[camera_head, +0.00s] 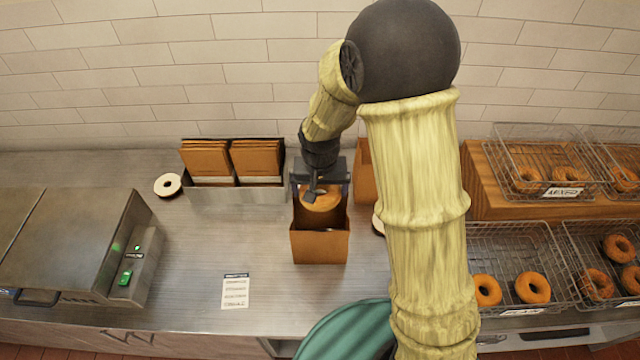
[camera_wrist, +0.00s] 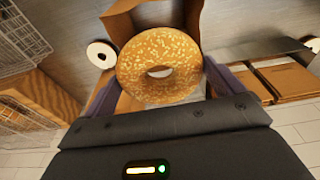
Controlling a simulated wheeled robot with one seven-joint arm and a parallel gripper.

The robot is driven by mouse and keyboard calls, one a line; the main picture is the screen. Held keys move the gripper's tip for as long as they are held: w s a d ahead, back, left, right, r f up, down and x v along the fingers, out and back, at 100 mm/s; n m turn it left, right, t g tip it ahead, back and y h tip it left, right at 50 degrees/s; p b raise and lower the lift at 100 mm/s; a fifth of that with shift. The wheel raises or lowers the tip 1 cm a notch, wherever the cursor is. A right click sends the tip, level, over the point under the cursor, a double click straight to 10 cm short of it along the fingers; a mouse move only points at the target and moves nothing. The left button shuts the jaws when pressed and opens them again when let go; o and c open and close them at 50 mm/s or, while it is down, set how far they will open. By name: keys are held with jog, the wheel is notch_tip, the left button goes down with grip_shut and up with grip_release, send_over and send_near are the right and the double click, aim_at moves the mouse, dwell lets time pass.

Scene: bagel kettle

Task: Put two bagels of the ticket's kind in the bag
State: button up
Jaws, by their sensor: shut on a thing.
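My gripper (camera_head: 320,190) is shut on a golden-brown bagel (camera_wrist: 150,52) with pale specks on its top. In the wrist view the bagel sits between the two fingers. In the head view the bagel (camera_head: 322,200) is at the mouth of an open brown paper bag (camera_head: 319,246) on the steel counter. The bag (camera_wrist: 118,22) lies behind the bagel in the wrist view. The bag's inside is mostly hidden. The ticket (camera_head: 235,291) lies on the counter, front left of the bag; its print is too small to read.
Wire baskets of bagels (camera_head: 530,287) stand at the right, some with labels. A holder with folded brown bags (camera_head: 235,190) is behind left. A white ring (camera_head: 168,185) lies beside it. A steel machine (camera_head: 75,240) with green lights is at the left. Counter between is clear.

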jog(key=shift+f, duration=0.1)
notch_tip(320, 180, down, 16)
jog(key=b, duration=1.2)
jog(key=shift+b, duration=0.3)
dwell(0.4)
dwell(0.5)
jog(key=o, duration=0.7)
jog(key=shift+r+p, duration=1.9)
jog(key=shift+r, duration=0.6)
